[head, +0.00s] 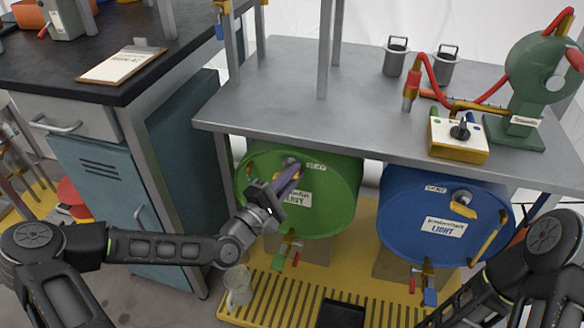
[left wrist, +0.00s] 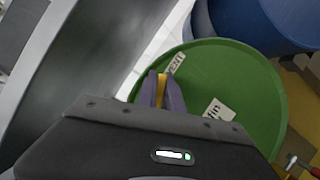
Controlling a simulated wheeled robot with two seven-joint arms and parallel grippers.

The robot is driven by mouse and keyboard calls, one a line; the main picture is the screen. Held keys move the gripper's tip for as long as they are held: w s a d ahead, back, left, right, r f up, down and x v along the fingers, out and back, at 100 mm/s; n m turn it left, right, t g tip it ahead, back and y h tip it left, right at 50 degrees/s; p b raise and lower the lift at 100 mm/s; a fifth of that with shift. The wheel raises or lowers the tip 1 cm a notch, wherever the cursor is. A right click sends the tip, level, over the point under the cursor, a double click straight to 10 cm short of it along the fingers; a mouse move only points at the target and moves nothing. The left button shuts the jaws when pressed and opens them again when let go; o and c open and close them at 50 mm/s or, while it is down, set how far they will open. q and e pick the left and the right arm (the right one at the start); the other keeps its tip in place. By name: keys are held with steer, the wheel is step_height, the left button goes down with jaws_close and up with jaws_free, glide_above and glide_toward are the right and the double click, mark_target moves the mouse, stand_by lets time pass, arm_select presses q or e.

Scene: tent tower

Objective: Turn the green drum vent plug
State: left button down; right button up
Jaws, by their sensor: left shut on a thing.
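The green drum (head: 338,190) lies on its side under the grey bench, its round end facing me. It fills the middle of the left wrist view (left wrist: 235,85). Its vent plug (left wrist: 161,90) shows there as a yellow strip between my purple fingers, beside the "VENT" label. My left gripper (head: 290,174) reaches the upper part of the drum's end and is shut on the plug. In the head view the fingers mostly hide the plug. Only part of my right arm shows at the lower right; its gripper is not seen.
A blue drum (head: 395,215) with its own yellow-handled plug (head: 463,198) lies to the right. A tap (head: 288,250) sticks out below the green drum. The grey bench (head: 290,90) overhangs the drums. A teal cabinet (head: 105,190) stands left.

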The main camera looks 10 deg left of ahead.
arm_select(q)
steer(key=m+p, duration=0.1)
steer(key=m+g+p, duration=0.1)
steer(key=m, duration=0.1)
steer(key=shift+w+a+f, duration=0.15)
steer(key=shift+a+f, duration=0.05)
steer(key=shift+a, duration=0.2)
steer(key=shift+f+m+y+p, duration=0.15)
steer(key=shift+m+y+p, duration=0.2)
steer(key=shift+m, duration=0.25)
steer(key=shift+a+g, duration=0.1)
steer(key=shift+g, duration=0.2)
steer(key=c, duration=1.5)
jaws_free()
steer(key=shift+d, duration=0.2)
